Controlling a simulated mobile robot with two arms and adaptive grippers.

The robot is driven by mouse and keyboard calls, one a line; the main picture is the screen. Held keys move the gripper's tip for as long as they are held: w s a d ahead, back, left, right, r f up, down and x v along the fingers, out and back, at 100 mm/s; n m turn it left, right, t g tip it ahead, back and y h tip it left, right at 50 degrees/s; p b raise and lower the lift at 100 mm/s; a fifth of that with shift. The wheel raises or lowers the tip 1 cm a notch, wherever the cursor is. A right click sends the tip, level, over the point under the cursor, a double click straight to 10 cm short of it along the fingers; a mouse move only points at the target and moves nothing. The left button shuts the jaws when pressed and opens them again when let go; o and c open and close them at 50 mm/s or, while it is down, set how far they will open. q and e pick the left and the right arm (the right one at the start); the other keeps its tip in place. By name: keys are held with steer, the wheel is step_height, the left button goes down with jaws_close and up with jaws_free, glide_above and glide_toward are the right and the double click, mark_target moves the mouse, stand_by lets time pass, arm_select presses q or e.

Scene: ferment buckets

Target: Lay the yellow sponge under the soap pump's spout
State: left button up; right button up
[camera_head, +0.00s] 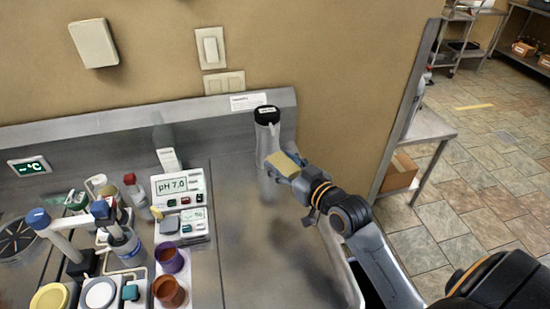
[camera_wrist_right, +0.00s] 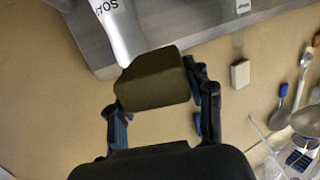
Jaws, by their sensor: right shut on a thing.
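The soap pump (camera_head: 268,138) is a pale cylinder with a black top, standing at the back of the steel counter near the wall. It also shows in the right wrist view (camera_wrist_right: 121,32), with part of its lettering visible. My right gripper (camera_head: 290,168) is shut on the yellow sponge (camera_head: 280,162), just in front of the pump's lower part. In the right wrist view the sponge (camera_wrist_right: 153,80) is a dark block between the two fingers, close to the pump. I cannot tell whether it touches the pump or the counter. My left gripper is not in view.
Left of the pump stand a pH meter (camera_head: 178,186), a red-capped bottle (camera_head: 138,192), a purple cup (camera_head: 169,258) and a brown cup (camera_head: 169,291). The counter (camera_head: 245,240) is clear between these and my right arm. A wall rises behind.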

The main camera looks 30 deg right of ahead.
steer(key=w+d+p, duration=0.1)
steer(key=w+d, duration=0.1)
steer(key=w, duration=0.6)
step_height(320, 180, down, 6)
steer(key=shift+r+p, duration=0.1)
steer(key=shift+p, duration=0.35)
steer(key=shift+w+d+f, duration=0.15)
steer(key=shift+w+f, duration=0.05)
steer(key=shift+f, duration=0.4)
